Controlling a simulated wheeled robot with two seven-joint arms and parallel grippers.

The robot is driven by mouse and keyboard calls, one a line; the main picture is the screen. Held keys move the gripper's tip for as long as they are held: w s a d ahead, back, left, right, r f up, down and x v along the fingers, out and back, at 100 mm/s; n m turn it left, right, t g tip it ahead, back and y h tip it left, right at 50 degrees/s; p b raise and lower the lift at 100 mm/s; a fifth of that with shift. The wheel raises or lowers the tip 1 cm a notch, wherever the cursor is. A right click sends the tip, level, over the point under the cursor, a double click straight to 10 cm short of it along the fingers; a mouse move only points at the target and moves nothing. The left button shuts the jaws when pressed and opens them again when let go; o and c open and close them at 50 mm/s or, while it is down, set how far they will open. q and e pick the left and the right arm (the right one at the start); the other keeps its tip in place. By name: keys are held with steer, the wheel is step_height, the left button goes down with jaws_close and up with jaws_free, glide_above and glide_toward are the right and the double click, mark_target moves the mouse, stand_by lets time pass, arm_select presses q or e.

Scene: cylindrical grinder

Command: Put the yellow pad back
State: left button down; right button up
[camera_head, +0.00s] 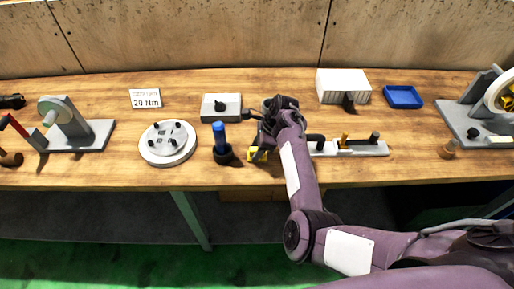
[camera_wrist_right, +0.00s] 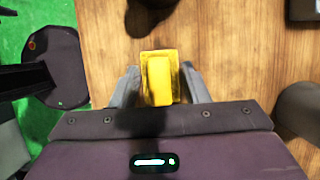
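The yellow pad (camera_head: 258,155) shows low beside my right gripper (camera_head: 262,142) near the front middle of the bench; my arm partly hides this spot. In the right wrist view the yellow pad (camera_wrist_right: 160,80), a block on a wider plate, sits between the two grey fingers of my right gripper (camera_wrist_right: 161,80). The fingertips lie close along its two sides; I cannot tell whether they press on it. Wood bench top shows around it. My left gripper is not in view.
A blue-handled tool in a dark holder (camera_head: 222,150) stands just left of my gripper. A grey block (camera_head: 221,108) lies behind it, and a grey rack with pegs (camera_head: 350,148) to the right. Farther off are a round plate (camera_head: 167,143), a white box (camera_head: 343,86) and a blue tray (camera_head: 403,97).

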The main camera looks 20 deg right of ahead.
steer(key=shift+r, duration=0.1)
steer(key=shift+d+r, duration=0.15)
steer(key=shift+r, duration=0.15)
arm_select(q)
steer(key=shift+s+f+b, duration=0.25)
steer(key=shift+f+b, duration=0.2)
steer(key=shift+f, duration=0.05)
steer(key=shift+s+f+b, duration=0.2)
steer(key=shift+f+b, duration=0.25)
arm_select(e)
steer(key=v, duration=1.1)
steer(key=shift+r, duration=0.15)
